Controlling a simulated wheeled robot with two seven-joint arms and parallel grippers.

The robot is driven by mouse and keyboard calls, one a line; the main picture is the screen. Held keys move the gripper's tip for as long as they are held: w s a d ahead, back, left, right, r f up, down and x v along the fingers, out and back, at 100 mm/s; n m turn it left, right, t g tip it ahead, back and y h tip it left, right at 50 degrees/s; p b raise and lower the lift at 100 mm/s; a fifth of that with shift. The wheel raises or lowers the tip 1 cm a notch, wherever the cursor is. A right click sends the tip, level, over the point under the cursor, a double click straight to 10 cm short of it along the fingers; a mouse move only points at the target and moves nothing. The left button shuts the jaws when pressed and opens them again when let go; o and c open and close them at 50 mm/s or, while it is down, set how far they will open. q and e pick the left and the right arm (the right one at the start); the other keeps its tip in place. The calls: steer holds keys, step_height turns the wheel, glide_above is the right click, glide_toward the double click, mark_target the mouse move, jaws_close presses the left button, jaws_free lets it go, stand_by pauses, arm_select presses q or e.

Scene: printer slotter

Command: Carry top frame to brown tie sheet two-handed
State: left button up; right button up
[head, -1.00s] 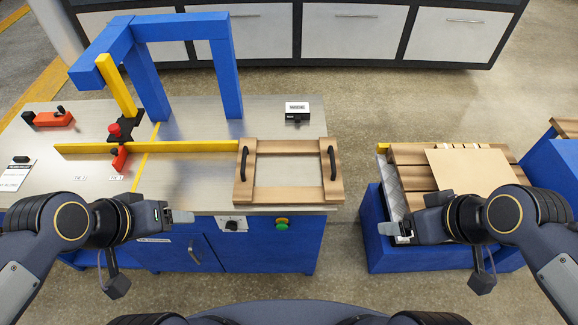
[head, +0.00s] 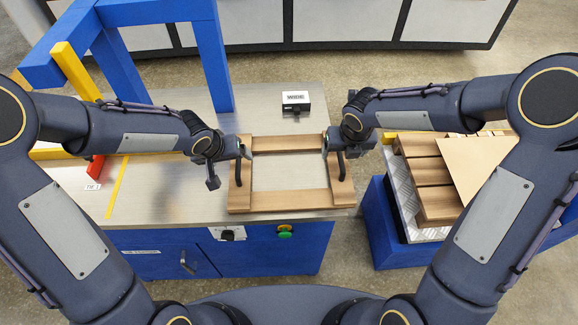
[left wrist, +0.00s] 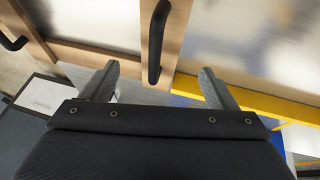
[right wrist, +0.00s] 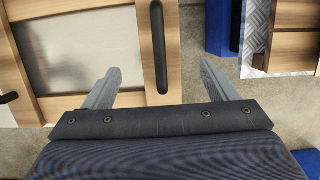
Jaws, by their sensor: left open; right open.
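The wooden top frame (head: 290,200) lies flat on the metal table, with a black handle on each side bar. My left gripper (head: 246,152) is open above the far end of the left side bar. In the left wrist view the left black handle (left wrist: 157,40) stands between the open fingertips (left wrist: 158,72). My right gripper (head: 330,142) is open above the far end of the right side bar. In the right wrist view the right black handle (right wrist: 159,50) lies between the open fingertips (right wrist: 160,72). A brown sheet (head: 475,160) lies on the wooden stack at right.
The wooden stack (head: 432,175) rests on a metal plate over a blue stand (head: 385,230). A floor gap separates it from the table (head: 180,195). A blue arch (head: 215,65) and yellow bar stand at left.

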mark_target(238, 164)
arm_select(q)
steer(key=shift+x, duration=3.85)
arm_select(e)
steer(key=shift+x, duration=3.9)
arm_select(q)
steer(key=shift+c, duration=0.2)
arm_select(e)
steer(key=shift+c, duration=0.3)
arm_select(q)
steer(key=c, duration=1.1)
arm_select(e)
steer(key=c, duration=1.1)
